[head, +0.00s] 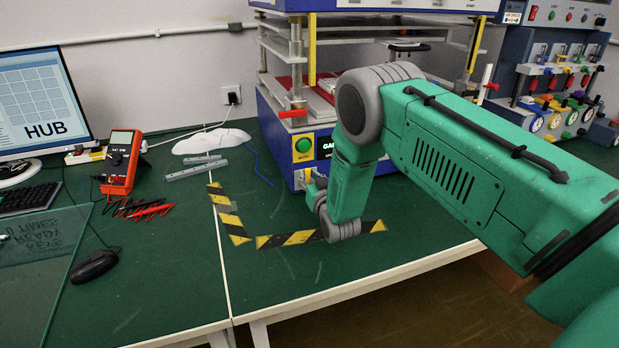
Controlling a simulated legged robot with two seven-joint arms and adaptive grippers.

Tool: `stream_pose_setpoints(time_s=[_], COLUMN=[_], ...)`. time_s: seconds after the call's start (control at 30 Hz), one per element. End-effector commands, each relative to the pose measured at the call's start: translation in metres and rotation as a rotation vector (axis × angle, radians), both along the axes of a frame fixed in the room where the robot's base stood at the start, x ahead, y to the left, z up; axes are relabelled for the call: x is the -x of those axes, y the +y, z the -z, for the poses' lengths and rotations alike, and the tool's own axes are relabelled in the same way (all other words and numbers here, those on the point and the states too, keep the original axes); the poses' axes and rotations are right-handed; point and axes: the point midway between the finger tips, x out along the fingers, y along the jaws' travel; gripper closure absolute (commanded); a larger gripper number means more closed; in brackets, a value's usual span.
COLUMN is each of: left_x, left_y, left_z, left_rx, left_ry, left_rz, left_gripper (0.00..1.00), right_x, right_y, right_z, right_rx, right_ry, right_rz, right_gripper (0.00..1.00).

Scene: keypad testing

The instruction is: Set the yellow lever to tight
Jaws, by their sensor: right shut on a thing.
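The blue test machine (273,122) stands on the green bench, with a round green button (303,145) on its front. A small yellow piece, which looks like the yellow lever (307,174), is low on its front, below the button. My right gripper (311,186) is at this spot, shut on what appears to be the lever. The gripper is small in view and partly hidden by my own wrist, so the lever's exact angle and any tight marking cannot be read. My left gripper is not in view.
Black-and-yellow tape (291,239) marks the bench before the machine. A red-handled clamp (293,113) juts from the machine above the button. An orange multimeter (121,160), a mouse (93,265) and a monitor (42,100) are at left. A panel of coloured knobs (553,104) stands at right.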

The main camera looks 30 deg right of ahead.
Motion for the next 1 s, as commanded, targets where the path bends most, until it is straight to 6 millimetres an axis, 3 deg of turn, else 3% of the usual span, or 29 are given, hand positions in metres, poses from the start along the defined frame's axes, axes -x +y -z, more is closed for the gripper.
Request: stream_pose_setpoints(time_s=[0.13,0.4,0.43,0.47,0.83,1.0], left_x=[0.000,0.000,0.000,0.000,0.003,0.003], left_y=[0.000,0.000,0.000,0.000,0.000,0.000], left_z=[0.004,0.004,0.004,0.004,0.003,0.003], left_rx=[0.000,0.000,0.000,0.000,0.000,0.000], left_ry=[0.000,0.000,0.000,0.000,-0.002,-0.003], left_rz=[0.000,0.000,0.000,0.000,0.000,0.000], left_gripper=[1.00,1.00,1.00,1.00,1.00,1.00], right_x=[0.000,0.000,0.000,0.000,0.002,0.023], right_y=[0.003,0.004,0.004,0.004,0.005,0.009], right_z=[0.002,0.001,0.001,0.001,0.000,0.001], right_rx=[0.083,0.089,0.088,0.088,0.087,0.087], right_ry=[0.022,0.022,0.022,0.022,0.022,0.025], right_rz=[0.001,0.000,0.000,0.000,0.000,0.000], right_gripper=[1.00,1.00,0.73,0.64,0.64,0.64])
